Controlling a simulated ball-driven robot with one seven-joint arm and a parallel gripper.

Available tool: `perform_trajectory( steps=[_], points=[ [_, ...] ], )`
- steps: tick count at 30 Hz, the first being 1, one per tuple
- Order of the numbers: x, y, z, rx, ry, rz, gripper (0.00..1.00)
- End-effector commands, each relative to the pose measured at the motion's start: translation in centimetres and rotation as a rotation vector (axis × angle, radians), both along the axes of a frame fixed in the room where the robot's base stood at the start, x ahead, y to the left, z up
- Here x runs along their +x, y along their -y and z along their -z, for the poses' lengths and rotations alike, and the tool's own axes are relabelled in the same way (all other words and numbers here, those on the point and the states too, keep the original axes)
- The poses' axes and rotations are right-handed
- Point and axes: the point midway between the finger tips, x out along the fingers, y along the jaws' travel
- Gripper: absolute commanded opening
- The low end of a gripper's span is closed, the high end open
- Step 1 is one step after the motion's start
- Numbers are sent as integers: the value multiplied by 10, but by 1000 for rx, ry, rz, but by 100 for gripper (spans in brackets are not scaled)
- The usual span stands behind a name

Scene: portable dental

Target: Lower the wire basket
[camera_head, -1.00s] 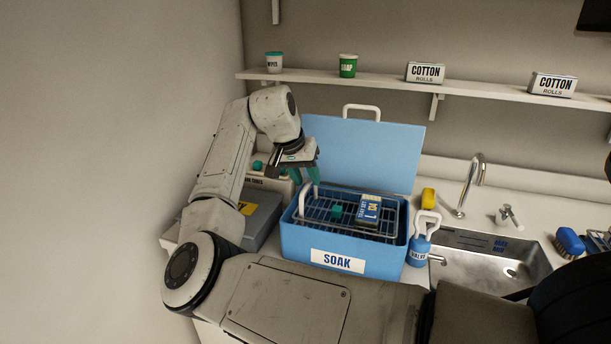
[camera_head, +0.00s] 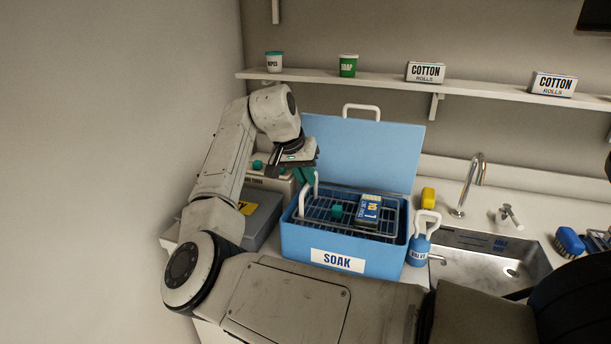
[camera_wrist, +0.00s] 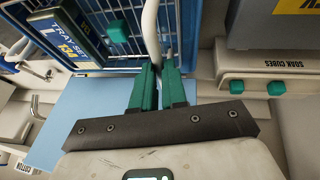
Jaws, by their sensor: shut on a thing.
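The wire basket (camera_head: 347,231) is inside the blue tank labelled SOAK (camera_head: 295,240), near its rim; whether it touches the bottom is hidden. It holds a blue labelled box (camera_head: 368,209) and a teal cube (camera_head: 336,211). Its white handle (camera_head: 316,184) stands up at the left side. My gripper (camera_head: 306,175) is above the tank's left back, its teal fingers shut on that handle. In the wrist view the handle (camera_wrist: 151,30) runs down between the fingers (camera_wrist: 160,70), with the basket wires (camera_wrist: 99,12) beyond.
The tank's blue lid (camera_head: 370,145) stands open behind. A blue valve (camera_head: 419,248) with a white handle stands right of the tank, beside the sink (camera_head: 480,262). A grey case (camera_head: 262,222) is at the left. A shelf (camera_head: 390,84) runs above.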

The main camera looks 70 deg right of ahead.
Motion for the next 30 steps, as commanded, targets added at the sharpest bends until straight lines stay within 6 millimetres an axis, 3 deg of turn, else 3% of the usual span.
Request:
perform_trajectory(
  steps=[4,13,25,26,30],
  points=[
    [0,0,13,0,-4,-1,0],
    [0,0,71,0,-3,-3,0],
    [0,-1,82,6,0,-2,0],
    [0,-1,82,6,0,-2,15],
    [0,-1,81,5,-1,-2,29]
  ],
)
